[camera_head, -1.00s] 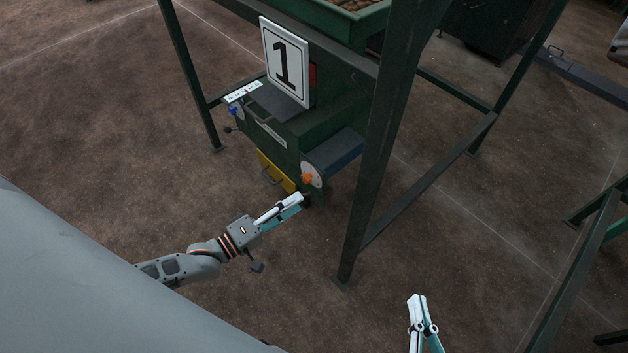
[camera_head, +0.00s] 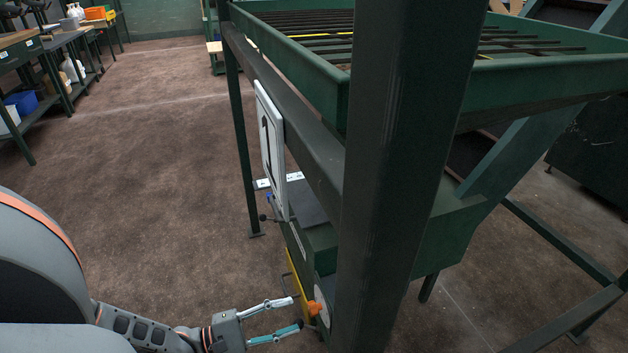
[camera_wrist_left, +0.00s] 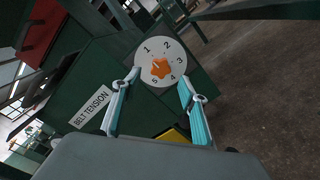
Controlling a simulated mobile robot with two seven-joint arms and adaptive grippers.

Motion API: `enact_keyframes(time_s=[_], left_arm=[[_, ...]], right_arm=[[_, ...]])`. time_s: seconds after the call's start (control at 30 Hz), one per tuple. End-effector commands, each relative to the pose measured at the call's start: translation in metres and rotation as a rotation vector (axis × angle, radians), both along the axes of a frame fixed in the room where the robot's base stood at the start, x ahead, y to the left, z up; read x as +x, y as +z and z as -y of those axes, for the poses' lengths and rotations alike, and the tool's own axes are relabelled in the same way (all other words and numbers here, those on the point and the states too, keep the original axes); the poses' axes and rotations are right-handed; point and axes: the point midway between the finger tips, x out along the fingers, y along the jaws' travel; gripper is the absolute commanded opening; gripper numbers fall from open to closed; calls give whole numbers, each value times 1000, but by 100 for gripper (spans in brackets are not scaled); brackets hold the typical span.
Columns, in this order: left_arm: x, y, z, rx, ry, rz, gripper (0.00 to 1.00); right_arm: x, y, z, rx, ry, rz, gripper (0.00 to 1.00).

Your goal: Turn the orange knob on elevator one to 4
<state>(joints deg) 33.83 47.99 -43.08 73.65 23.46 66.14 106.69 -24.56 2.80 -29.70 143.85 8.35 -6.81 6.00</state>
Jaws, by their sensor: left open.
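The orange knob (camera_head: 315,308) sits on a white dial low on the green machine marked with a "1" sign (camera_head: 270,150). In the left wrist view the knob (camera_wrist_left: 160,68) is at the centre of the round dial (camera_wrist_left: 166,48), which carries the numbers 1 to 5. Which number it points to is hard to tell. My left gripper (camera_head: 297,313) is open, its fingertips just left of the knob in the head view. In the wrist view its fingers (camera_wrist_left: 158,82) stand either side of the knob, with nothing between them touching it that I can see. My right gripper is out of view.
A thick dark green post (camera_head: 400,150) stands close to the right of the knob. A yellow panel (camera_head: 297,287) lies beside the dial. A "BELT TENSION" label (camera_wrist_left: 92,107) is left of the dial. Open brown floor (camera_head: 150,190) lies to the left.

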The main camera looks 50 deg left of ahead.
Motion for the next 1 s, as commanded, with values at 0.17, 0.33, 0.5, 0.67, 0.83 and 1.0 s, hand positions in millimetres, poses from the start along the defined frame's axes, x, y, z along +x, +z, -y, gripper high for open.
enact_keyframes(time_s=[0.17, 0.33, 0.5, 0.67, 0.83, 1.0], left_arm=[[26, -1, 11, 0, 0, 0, 43], [45, -2, 20, 0, 0, -2, 43], [53, -1, 23, 0, 0, -2, 43], [55, -1, 23, 1, 0, -1, 43], [54, 0, 23, 1, 0, -1, 22], [54, 0, 23, 1, 0, -1, 4]], right_arm=[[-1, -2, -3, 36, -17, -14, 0], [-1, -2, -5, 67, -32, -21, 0], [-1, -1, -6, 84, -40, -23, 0], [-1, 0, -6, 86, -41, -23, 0], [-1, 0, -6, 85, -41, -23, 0], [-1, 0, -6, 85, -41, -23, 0]])
